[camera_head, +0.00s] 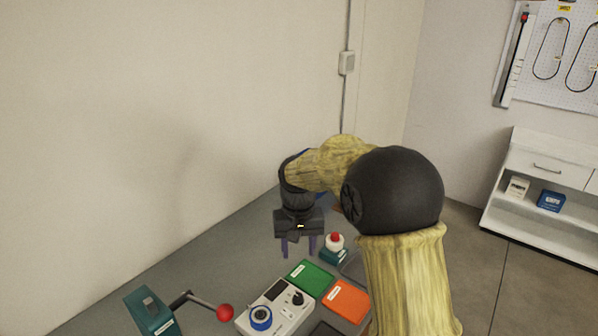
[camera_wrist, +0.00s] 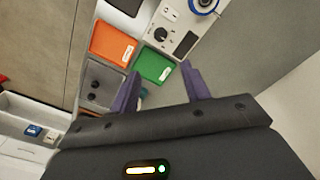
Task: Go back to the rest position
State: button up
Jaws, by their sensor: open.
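My gripper (camera_head: 299,246) hangs over the back part of a grey table, with its two purple fingers apart and nothing between them. In the wrist view the open fingers of my gripper (camera_wrist: 160,85) reach toward a green tray (camera_wrist: 154,65), which lies below and beyond them. In the head view the green tray (camera_head: 311,277) lies in front of the fingers. My yellow-sleeved arm with a black joint covers part of the table's right side.
On the table are an orange tray (camera_head: 347,300), a white control box with a blue dial (camera_head: 270,311), a teal device with a red-knobbed lever (camera_head: 152,312) and a red button (camera_head: 335,241). A wall stands close behind. A white shelf unit (camera_head: 540,200) stands at right across open floor.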

jog(key=s+d+f+m+t, duration=0.1)
jog(key=s+d+f+t, duration=0.1)
jog(key=s+d, duration=1.3)
jog(key=s+f, duration=0.1)
jog(key=s, duration=0.3)
jog(key=shift+d+t, duration=0.3)
jog(key=shift+w, duration=0.1)
jog(key=shift+c, duration=1.1)
